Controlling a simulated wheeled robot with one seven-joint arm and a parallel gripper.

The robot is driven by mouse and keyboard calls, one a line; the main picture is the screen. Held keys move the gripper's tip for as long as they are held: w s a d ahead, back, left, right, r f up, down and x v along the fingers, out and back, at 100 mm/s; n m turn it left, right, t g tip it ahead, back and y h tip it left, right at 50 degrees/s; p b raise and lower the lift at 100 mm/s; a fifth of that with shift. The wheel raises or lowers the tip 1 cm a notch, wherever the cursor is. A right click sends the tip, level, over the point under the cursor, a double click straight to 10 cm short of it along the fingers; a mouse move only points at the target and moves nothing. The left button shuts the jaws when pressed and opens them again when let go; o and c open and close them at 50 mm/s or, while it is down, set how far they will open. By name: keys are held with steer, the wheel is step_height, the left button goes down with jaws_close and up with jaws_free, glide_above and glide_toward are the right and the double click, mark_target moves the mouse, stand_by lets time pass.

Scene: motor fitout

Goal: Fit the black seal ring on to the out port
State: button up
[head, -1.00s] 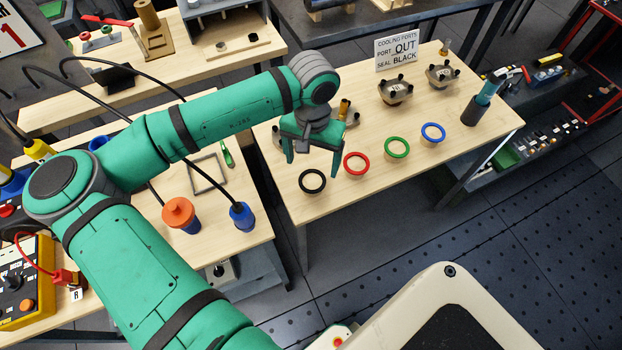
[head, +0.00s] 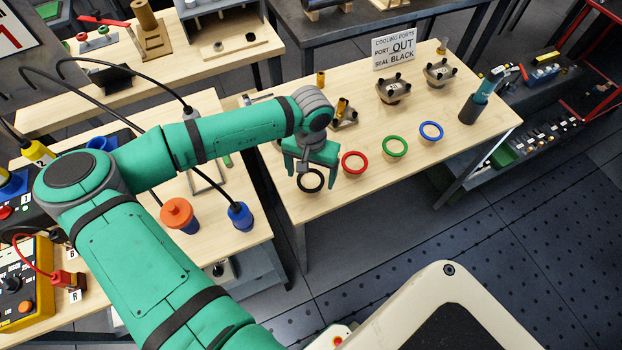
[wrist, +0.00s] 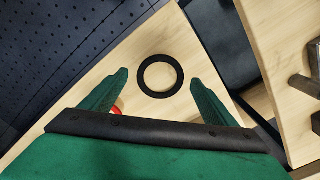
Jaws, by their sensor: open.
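The black seal ring (head: 310,187) lies near the front left corner of the wooden table. In the wrist view the black ring (wrist: 178,87) lies between and a little beyond my fingertips. My gripper (head: 310,172) is open and empty above the ring; its two fingers also show in the wrist view (wrist: 158,82). A sign (head: 394,49) reads "COOLING PORTS, PORT OUT, SEAL BLACK". Several metal port fittings stand along the back of the table, among them one (head: 394,89) below the sign and one (head: 440,73) to its right. I cannot read which is the out port.
A red ring (head: 355,162), a green ring (head: 395,147) and a blue ring (head: 431,131) lie in a row right of the black one. A dark holder with a teal-handled tool (head: 486,90) stands at the right end. The table's middle is clear.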

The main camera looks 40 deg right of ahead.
steer(key=shift+f, duration=0.25)
stand_by(0.4)
steer(key=c, duration=1.1)
